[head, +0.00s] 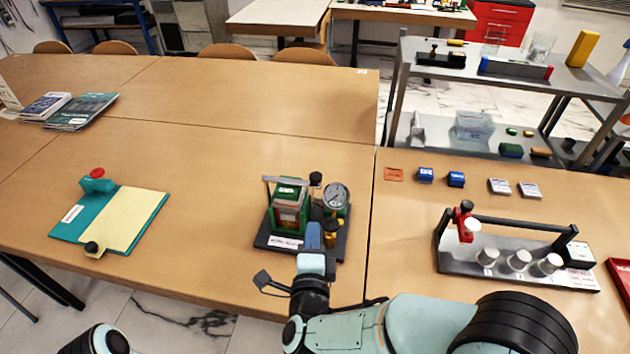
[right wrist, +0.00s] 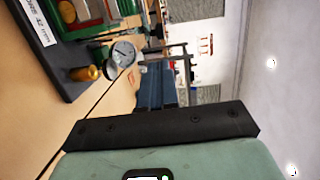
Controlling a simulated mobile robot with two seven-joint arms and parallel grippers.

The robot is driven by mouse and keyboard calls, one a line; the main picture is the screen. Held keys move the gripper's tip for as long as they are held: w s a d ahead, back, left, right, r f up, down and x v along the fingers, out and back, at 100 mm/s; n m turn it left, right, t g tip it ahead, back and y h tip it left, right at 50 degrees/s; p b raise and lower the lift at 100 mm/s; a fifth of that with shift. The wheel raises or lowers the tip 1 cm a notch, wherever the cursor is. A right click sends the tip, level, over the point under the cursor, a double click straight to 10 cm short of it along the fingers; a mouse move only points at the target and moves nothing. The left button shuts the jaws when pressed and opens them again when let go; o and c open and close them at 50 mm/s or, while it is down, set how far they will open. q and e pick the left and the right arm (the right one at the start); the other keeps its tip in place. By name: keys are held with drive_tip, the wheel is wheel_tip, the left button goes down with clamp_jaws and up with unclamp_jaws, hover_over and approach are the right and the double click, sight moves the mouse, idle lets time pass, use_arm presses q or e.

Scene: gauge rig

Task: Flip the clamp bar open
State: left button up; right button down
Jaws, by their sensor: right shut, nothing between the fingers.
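The gauge rig stands on a dark base plate (head: 270,240) near the front table edge in the head view. It has a green block (head: 289,205) and a round dial gauge (head: 336,195). The clamp bar (head: 285,180), a thin grey bar, lies level across the top of the block, with a black knob (head: 316,178) at its right end. My right gripper (head: 314,236) is shut and empty at the rig's front, its blue fingers apart from the bar. In the right wrist view the fingers (right wrist: 155,85) are together, near the dial (right wrist: 123,53) and a brass knob (right wrist: 85,73). My left gripper is out of view.
A teal board (head: 75,220) with a yellow sheet (head: 125,218) and red knob lies to the left. A second rig with a long dark bar (head: 520,224) and white cylinders stands at right. Magazines (head: 80,110) lie at back left. The table behind the gauge rig is clear.

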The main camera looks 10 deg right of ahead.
sight(315, 182)
drive_tip(key=p+x, duration=0.2)
drive_tip(key=x, duration=1.1)
drive_tip(key=shift+w, duration=0.3)
